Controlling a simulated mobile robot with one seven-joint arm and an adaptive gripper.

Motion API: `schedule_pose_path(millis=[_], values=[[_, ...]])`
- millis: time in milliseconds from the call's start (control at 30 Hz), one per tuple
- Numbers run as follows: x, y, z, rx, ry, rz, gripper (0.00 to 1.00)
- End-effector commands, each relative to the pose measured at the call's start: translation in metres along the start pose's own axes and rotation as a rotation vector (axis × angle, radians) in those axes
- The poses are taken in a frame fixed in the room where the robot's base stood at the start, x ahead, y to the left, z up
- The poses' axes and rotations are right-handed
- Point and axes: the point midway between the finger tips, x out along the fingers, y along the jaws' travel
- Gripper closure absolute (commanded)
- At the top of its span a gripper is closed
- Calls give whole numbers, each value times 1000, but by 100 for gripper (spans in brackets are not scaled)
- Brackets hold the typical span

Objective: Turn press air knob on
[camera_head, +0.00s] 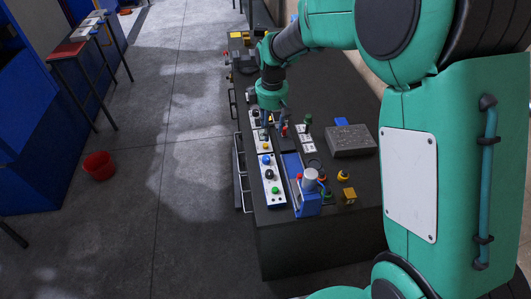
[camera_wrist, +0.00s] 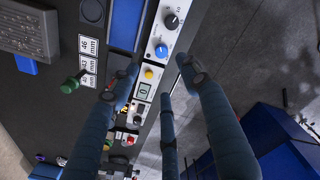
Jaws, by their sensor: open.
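A white control strip with dark round knobs runs along the bench edge. I cannot tell which knob is the press air knob. My gripper (camera_wrist: 160,72) is open and empty, its blue fingers spread over the strip around the yellow button. In the head view my gripper (camera_head: 273,122) points down and partly hides the strip. I cannot tell whether any finger touches it.
A grey block (camera_head: 350,140), a green-topped lever (camera_head: 307,120) and number cards (camera_head: 307,142) stand to the right. A red bucket (camera_head: 98,165) stands on open floor.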

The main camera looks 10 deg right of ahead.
Motion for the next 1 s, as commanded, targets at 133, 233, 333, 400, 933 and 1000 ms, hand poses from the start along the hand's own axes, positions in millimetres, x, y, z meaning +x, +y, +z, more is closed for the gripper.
schedule_pose_path(millis=[133, 233, 333, 400, 933, 1000], values=[[29, 10, -12, -67, -16, -25, 54], [40, 13, -17, -94, -21, -34, 54], [45, 15, -19, -107, -24, -38, 54], [46, 15, -20, -111, -24, -39, 54], [54, 14, -19, -110, -24, -39, 54], [60, 14, -19, -110, -25, -40, 54]])
